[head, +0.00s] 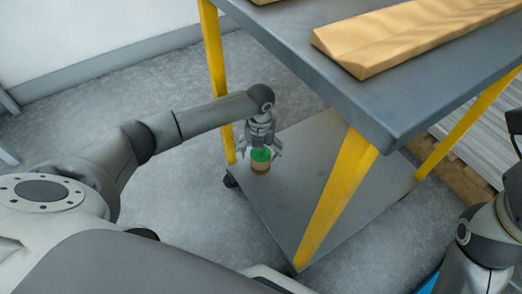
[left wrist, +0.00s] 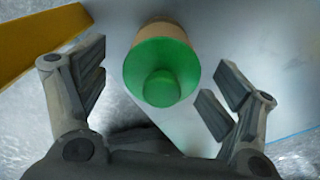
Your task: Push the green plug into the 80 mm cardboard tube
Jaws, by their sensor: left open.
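The green plug (head: 261,155) sits at the top end of the brown cardboard tube (head: 260,167), which stands upright on the cart's lower shelf. In the left wrist view the plug (left wrist: 162,70) shows as a green disc with a round knob, covering the tube end; a strip of the tube wall (left wrist: 166,32) shows behind it. I cannot tell how deep the plug sits. My left gripper (head: 261,150) is just above the plug; in the left wrist view its open fingers (left wrist: 158,88) stand on either side of the plug, apart from it. My right gripper is out of view.
The cart has a grey top (head: 300,50) with tan wedge-shaped blocks (head: 400,38), yellow legs (head: 338,195) and a grey lower shelf (head: 300,195). A yellow leg stands close to my left gripper. The lower shelf is clear around the tube. A wooden pallet (head: 455,180) lies at the right.

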